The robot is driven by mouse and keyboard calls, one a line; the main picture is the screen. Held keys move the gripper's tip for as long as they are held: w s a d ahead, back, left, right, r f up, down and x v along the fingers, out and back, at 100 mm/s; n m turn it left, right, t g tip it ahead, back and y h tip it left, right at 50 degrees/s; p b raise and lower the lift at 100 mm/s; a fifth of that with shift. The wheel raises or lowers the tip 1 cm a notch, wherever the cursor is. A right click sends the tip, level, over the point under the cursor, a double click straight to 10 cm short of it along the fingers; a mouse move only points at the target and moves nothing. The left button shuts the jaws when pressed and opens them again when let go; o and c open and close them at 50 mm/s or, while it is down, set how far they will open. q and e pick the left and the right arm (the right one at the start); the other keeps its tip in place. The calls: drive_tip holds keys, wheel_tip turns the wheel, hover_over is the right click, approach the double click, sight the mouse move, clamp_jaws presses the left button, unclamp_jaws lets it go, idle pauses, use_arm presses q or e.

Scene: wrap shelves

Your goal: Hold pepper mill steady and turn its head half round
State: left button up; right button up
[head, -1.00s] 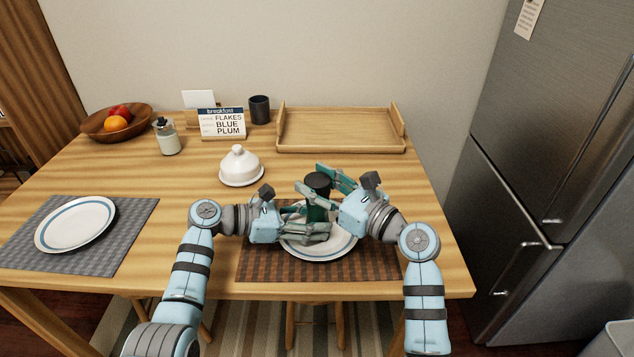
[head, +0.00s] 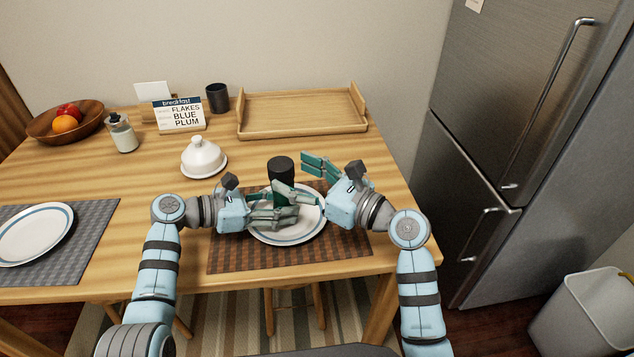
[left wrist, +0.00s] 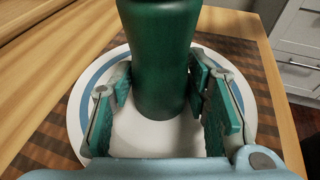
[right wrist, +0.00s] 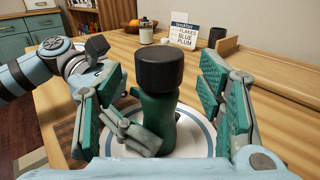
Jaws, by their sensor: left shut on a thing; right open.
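The pepper mill has a dark green body (right wrist: 157,118) and a black head (right wrist: 160,68). It stands upright on a white plate with a blue ring (head: 268,239). My left gripper (left wrist: 160,105) is shut on the lower part of the green body, which also shows in the left wrist view (left wrist: 160,50). My right gripper (right wrist: 162,95) is open, with its fingers apart on either side of the mill at about head height and not touching it. In the head view the black head (head: 281,168) shows above the grippers, and the body is mostly hidden.
The plate lies on a brown checked placemat (head: 345,245) near the table's front edge. A white domed dish (head: 203,160), a jar (head: 122,135), a menu sign (head: 180,115), a dark cup (head: 217,98) and a wooden tray (head: 300,126) stand behind. A fridge (head: 500,110) is at right.

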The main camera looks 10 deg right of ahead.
drive_tip(key=v, duration=0.8)
drive_tip(key=shift+a, duration=0.1)
idle(0.3)
use_arm(q)
drive_tip(key=o, duration=0.9)
drive_tip(key=shift+o, duration=0.2)
drive_tip(key=v, duration=1.2)
drive_tip(key=shift+s, duration=0.1)
use_arm(e)
drive_tip(key=shift+f, duration=0.1)
